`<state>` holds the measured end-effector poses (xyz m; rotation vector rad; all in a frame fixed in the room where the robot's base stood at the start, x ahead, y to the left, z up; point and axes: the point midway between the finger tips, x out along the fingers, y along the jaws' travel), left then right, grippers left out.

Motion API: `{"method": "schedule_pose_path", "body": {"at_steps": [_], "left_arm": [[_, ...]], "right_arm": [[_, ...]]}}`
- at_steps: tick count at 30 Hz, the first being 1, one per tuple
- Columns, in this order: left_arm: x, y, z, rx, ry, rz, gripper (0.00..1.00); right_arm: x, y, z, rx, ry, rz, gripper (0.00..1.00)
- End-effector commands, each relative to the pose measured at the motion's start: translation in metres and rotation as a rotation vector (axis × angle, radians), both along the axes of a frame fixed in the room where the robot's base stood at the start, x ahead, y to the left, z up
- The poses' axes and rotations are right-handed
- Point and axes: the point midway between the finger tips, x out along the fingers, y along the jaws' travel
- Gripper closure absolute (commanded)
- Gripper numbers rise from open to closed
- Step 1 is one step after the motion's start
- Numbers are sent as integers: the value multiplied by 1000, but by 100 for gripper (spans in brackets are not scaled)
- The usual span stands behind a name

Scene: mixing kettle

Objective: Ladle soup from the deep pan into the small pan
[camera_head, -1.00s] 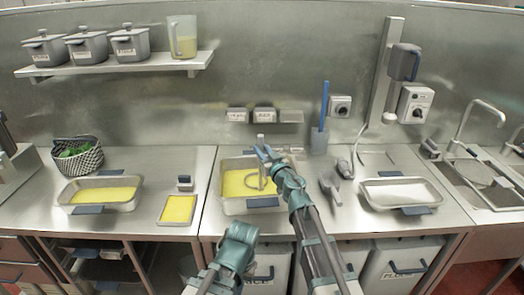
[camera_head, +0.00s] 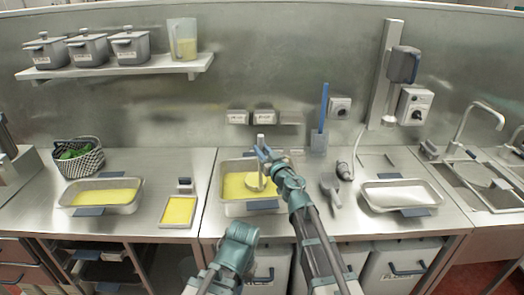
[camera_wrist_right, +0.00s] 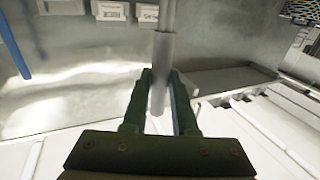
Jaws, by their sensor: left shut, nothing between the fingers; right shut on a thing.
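The deep pan (camera_head: 231,208) stands on the middle counter and holds yellow soup. My right gripper (camera_head: 263,153) is above it, shut on the upright handle of the ladle (camera_head: 261,172). The ladle's round bowl shows at the soup, with yellow in it; its exact height over the surface is unclear. In the right wrist view, the gripper (camera_wrist_right: 160,95) closes around the grey ladle handle (camera_wrist_right: 163,52). A small shallow pan (camera_head: 163,223) with yellow filling lies to the left; I cannot tell whether it is the task's small pan. My left gripper (camera_head: 240,232) is shut and empty, low in front of the counter.
A wider pan (camera_head: 64,203) with yellow contents stands at left, near a basket (camera_head: 86,163) of greens. A grey scoop-like tool (camera_head: 329,187) lies right of the deep pan.

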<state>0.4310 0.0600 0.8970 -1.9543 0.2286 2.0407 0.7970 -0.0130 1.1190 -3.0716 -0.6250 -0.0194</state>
Motion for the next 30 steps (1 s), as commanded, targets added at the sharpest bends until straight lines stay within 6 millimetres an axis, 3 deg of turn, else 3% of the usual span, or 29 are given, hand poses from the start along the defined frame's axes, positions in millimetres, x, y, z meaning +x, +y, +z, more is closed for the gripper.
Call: {"method": "schedule_pose_path", "body": {"at_steps": [3, 24, 30], "left_arm": [[0, 0, 23, 0, 0, 0, 100], [0, 0, 113, 0, 0, -1, 100], [0, 0, 126, 0, 0, -2, 100]], "right_arm": [[0, 0, 23, 0, 0, 0, 100], [0, 0, 114, -2, -3, 0, 100], [0, 0, 126, -3, -3, 0, 100]]}}
